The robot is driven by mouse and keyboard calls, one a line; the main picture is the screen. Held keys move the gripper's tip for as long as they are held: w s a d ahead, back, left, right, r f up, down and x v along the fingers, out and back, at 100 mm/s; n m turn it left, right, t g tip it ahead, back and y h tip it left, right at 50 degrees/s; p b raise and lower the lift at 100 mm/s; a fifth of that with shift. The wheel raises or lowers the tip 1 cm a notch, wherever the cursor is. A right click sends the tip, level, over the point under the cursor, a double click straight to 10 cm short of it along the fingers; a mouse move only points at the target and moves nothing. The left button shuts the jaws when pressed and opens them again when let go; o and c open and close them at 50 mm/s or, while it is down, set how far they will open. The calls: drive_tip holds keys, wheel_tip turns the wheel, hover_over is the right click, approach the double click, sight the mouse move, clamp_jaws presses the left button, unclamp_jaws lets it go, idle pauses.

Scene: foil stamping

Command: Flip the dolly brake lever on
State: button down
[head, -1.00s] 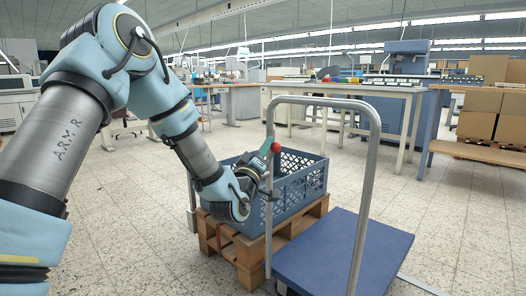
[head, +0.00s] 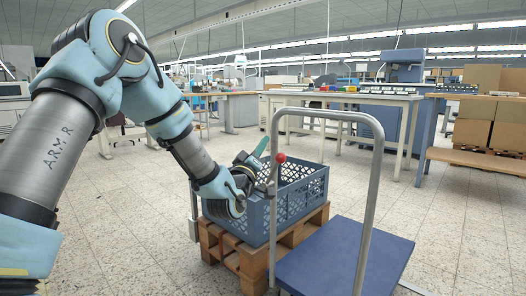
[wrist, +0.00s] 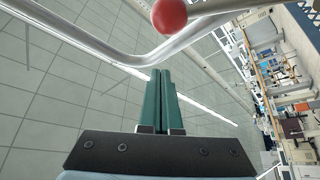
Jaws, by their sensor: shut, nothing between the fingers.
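The dolly (head: 345,258) has a blue deck and an upright grey tube handle (head: 372,190). A red ball knob (head: 281,158), apparently the end of the brake lever, shows beside the handle's left post. The lever's shaft is hard to make out. My gripper (head: 265,138) has green fingers and is just up and left of the knob in the head view. Its fingers are together and empty in the wrist view (wrist: 161,72), apart from the knob.
A blue lattice crate (head: 290,208) on a wooden pallet (head: 240,256) stands behind and left of the dolly, under my forearm. Workbenches (head: 345,97) and cardboard boxes (head: 478,120) are farther back. The tiled floor (head: 440,225) at the right is clear.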

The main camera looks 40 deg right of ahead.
drive_tip(key=v, duration=0.9)
drive_tip(key=shift+s+a+f, duration=0.2)
drive_tip(key=shift+s+f, duration=0.05)
drive_tip(key=shift+s, duration=0.1)
drive_tip(key=w+a+f+g+y, duration=0.1)
drive_tip(key=w+a+f+y, duration=0.3)
drive_tip(key=a, duration=0.3)
drive_tip(key=w+a+f+m+g+y, duration=0.1)
drive_tip(key=w+a+f+y, duration=0.25)
drive_tip(key=a, duration=0.35)
drive_tip(key=w+a+f+g+y, duration=0.1)
drive_tip(key=w+a+f+y, duration=0.2)
drive_tip(key=a+y, duration=0.25)
drive_tip(key=s+a+f+n+g+y, duration=0.15)
drive_tip(key=s+a, duration=0.25)
drive_tip(key=a, duration=0.4)
drive_tip(key=s+a+g+y, duration=0.3)
drive_tip(key=s+a, duration=0.2)
drive_tip(key=a, duration=0.3)
drive_tip(key=s+a+f+n+g+y, duration=0.1)
drive_tip(key=s+a+g+y, duration=0.2)
drive_tip(key=a, duration=0.5)
wheel_tip(320, 180, up, 34)
drive_tip(key=s+h+p, duration=0.1)
drive_tip(key=p, duration=3.3)
drive_tip(key=shift+s+a, duration=0.2)
drive_tip(key=shift+s, duration=0.2)
drive_tip(key=shift+h, duration=0.25)
